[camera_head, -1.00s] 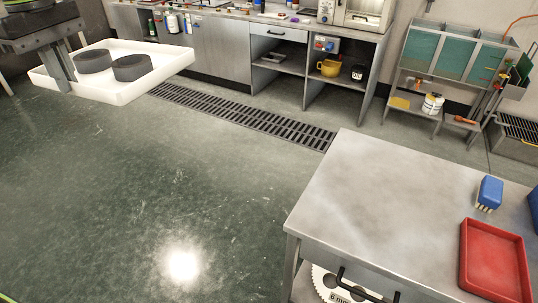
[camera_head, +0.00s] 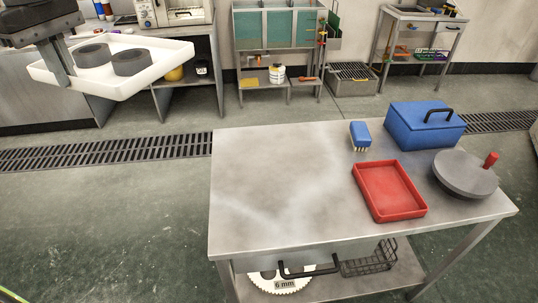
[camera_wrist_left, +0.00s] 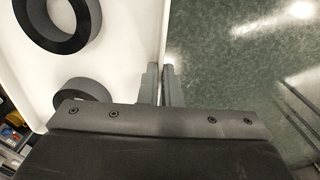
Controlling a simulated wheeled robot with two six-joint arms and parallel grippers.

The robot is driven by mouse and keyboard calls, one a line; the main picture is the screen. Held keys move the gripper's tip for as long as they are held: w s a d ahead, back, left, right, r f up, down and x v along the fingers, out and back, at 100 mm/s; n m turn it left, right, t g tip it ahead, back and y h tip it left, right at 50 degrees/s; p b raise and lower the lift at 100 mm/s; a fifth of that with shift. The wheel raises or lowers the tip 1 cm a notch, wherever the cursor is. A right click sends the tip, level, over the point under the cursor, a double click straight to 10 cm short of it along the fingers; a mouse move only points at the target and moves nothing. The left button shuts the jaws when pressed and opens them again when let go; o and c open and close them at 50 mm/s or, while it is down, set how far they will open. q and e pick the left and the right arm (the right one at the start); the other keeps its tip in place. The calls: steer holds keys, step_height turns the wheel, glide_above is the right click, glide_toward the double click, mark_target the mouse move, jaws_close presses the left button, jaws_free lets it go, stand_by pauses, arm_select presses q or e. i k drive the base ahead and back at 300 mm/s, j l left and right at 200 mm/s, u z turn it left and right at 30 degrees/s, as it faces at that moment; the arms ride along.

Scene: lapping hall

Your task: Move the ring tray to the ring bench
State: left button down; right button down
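The ring tray (camera_head: 135,82) is white and shallow, with two dark grey rings, one (camera_head: 93,55) at the left and one (camera_head: 131,62) at the right. My left gripper (camera_head: 66,80) is shut on the tray's near left wall and holds it in the air above the floor, roughly level. In the left wrist view the fingers (camera_wrist_left: 160,82) pinch the tray's wall (camera_wrist_left: 163,35). A steel bench (camera_head: 265,185), which may be the ring bench, stands right of the tray, apart from it; its left part is bare. My right gripper is not in view.
The bench top carries a blue brush (camera_head: 360,134), a red tray (camera_head: 390,190), a blue box (camera_head: 424,126) and a round grey plate (camera_head: 464,176) with a red knob. A floor grating (camera_head: 110,152) and cabinets lie behind. Open green floor (camera_head: 120,220) is left of the bench.

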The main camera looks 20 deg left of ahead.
mark_target(278, 184)
steer(key=j+z, duration=0.2)
steer(key=z, duration=0.2)
steer(key=j+z, duration=0.25)
steer(key=z, duration=0.15)
steer(key=j+z, duration=0.25)
steer(key=z, duration=0.15)
steer(key=j+z, duration=0.5)
steer(key=k+j, duration=0.05)
steer(key=j, duration=0.05)
